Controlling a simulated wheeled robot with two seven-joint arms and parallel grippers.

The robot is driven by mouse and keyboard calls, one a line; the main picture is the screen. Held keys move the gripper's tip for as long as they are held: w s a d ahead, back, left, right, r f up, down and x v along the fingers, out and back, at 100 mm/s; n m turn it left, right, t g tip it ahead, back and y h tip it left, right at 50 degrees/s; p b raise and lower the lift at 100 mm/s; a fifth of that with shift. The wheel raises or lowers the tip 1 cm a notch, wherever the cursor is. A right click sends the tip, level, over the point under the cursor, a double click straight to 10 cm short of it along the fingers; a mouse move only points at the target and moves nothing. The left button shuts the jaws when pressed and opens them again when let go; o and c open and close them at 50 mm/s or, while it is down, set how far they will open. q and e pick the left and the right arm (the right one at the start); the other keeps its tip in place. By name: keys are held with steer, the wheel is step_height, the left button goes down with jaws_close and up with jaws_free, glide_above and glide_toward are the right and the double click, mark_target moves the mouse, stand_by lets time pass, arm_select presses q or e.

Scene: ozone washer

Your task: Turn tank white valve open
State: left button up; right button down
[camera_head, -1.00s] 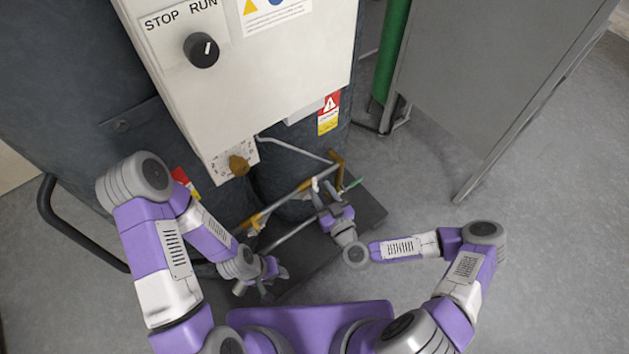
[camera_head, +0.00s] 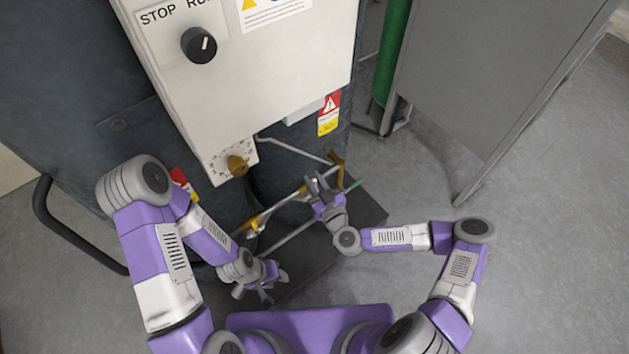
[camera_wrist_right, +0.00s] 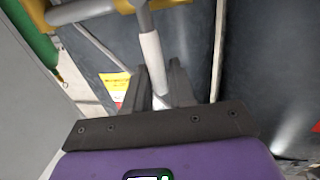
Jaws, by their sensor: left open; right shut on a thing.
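The white valve handle (camera_wrist_right: 151,55) shows in the right wrist view as a white lever hanging from a grey pipe fitting. My right gripper (camera_wrist_right: 158,85) is shut on its lower part, with one dark finger on each side. In the head view my right gripper (camera_head: 314,184) is at the right part of the yellow and grey pipework (camera_head: 283,206), and it mostly hides the handle there. My left gripper (camera_head: 270,286) is open and empty, low in front of the dark tank, apart from the pipes.
The white control box (camera_head: 255,85) with a black knob (camera_head: 199,45) overhangs the pipes. A brass-coloured knob (camera_head: 237,166) is under it. A green cylinder (camera_head: 391,55) and a grey cabinet (camera_head: 490,75) stand at the right. The floor at right is clear.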

steer(key=shift+d, duration=0.1)
stand_by(0.3)
steer(key=shift+w+d+f+m+g, duration=0.25)
steer(key=shift+w+d+m, duration=0.25)
steer(key=shift+m, duration=0.55)
steer(key=shift+w+d+f+m+g, duration=0.25)
steer(key=shift+d+m, duration=0.4)
steer(key=shift+m, duration=0.45)
steer(key=shift+w+d+f+m+g, duration=0.2)
steer(key=shift+w+d+m, duration=0.35)
steer(key=shift+m, duration=0.5)
steer(key=c, duration=1.1)
jaws_free()
steer(key=shift+s+p, duration=0.15)
steer(key=shift+p, duration=0.15)
